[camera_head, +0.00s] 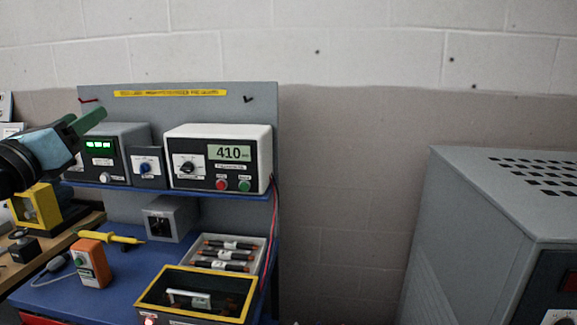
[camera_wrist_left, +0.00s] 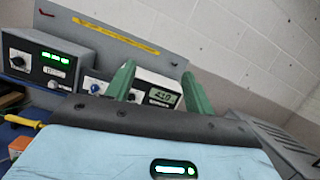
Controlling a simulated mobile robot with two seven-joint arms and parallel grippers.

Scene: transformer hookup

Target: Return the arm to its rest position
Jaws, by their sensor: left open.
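My left gripper (camera_head: 88,122) comes in from the left edge in the head view, with green fingers and a light blue body. It is raised in front of the upper shelf instruments and partly covers the left one. In the left wrist view its two green fingers (camera_wrist_left: 158,88) stand wide apart with nothing between them. Beyond them is the white meter (camera_wrist_left: 162,96), seen at a tilt. In the head view this meter (camera_head: 250,175) reads 410. My right gripper is in neither view.
A grey instrument (camera_head: 125,140) with a green display stands near my left gripper. The blue bench (camera_head: 120,292) holds a yellow-rimmed box (camera_head: 252,295), a tray of dark cylinders (camera_head: 262,243), an orange device (camera_head: 92,262) and a yellow probe (camera_head: 110,237). A large grey cabinet (camera_head: 470,225) stands right.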

